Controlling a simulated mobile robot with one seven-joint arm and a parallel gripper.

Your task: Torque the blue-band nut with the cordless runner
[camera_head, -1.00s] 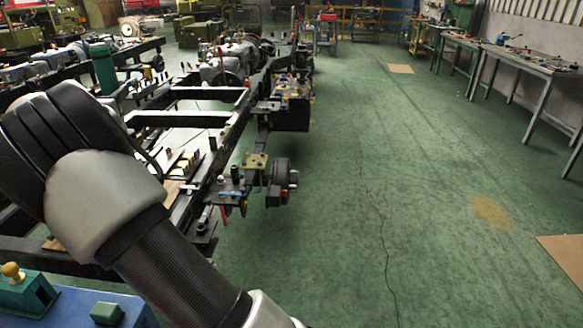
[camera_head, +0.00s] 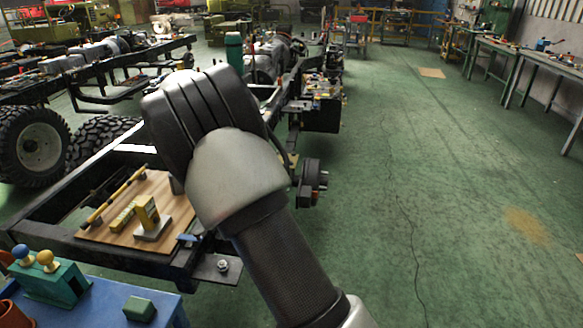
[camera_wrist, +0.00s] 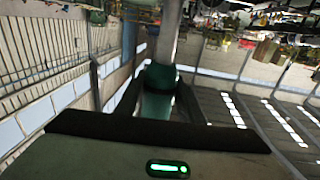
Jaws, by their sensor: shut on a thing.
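A teal-green cylinder (camera_head: 233,50), which looks like the cordless runner, stands up behind my arm in the head view. In the wrist view the dark fingers of my gripper (camera_wrist: 158,105) close on a green body (camera_wrist: 158,78), probably the same runner. In the head view the gripper itself is hidden behind my wrist. The chassis frame (camera_head: 140,252) lies under and beyond my arm. A bolt or nut (camera_head: 222,265) sits on its near corner plate, and a small blue piece (camera_head: 187,240) lies near it. I cannot make out which nut has the blue band.
A blue bench (camera_head: 105,305) at the lower left bears a green fixture (camera_head: 48,282) with knobs and a green block (camera_head: 139,308). A wooden board (camera_head: 120,228) with yellow parts lies on the chassis. Tyres (camera_head: 35,145) stand at left. The green floor at right is open.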

